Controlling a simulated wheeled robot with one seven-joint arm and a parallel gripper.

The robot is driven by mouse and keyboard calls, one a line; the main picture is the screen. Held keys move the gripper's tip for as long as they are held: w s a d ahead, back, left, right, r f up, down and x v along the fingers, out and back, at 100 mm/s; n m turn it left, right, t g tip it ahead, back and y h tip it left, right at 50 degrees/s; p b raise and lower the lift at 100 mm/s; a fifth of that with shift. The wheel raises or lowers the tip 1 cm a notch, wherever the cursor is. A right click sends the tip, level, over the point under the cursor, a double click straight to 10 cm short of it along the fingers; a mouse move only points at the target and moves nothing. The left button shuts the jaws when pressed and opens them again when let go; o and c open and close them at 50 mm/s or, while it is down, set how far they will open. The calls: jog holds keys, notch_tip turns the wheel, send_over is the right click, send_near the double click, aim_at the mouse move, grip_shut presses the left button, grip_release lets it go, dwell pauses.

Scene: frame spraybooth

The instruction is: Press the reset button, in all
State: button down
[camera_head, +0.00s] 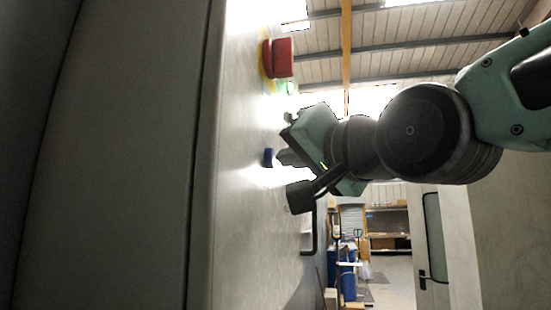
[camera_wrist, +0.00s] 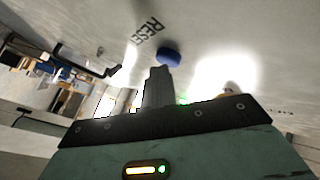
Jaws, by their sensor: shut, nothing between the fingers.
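The blue reset button (camera_head: 268,157) sticks out from the upright metal panel (camera_head: 245,215) in the head view. In the wrist view the blue button (camera_wrist: 169,55) sits beside the printed word RESET (camera_wrist: 146,37). My gripper (camera_head: 281,157) is shut and empty, its fingertips pointing at the button from the right. In the wrist view the closed fingers (camera_wrist: 160,80) end just below the button. The tips are very close to it; I cannot tell whether they touch.
A red mushroom button (camera_head: 279,58) on a yellow base is higher on the panel. A small green lamp (camera_head: 291,88) sits below it. A dark handle (camera_head: 311,240) is lower on the panel. A door (camera_head: 432,240) and blue barrels (camera_head: 347,280) stand behind; the floor between looks open.

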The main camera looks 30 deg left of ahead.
jog(key=shift+w+d, duration=0.15)
jog(key=shift+d, duration=0.6)
jog(key=d+p, duration=0.1)
jog(key=d, duration=0.1)
jog(key=w+d+p, duration=0.1)
jog(key=d+p, duration=0.1)
jog(key=shift+w+d, duration=0.1)
jog(key=shift+d, duration=0.3)
dwell(0.5)
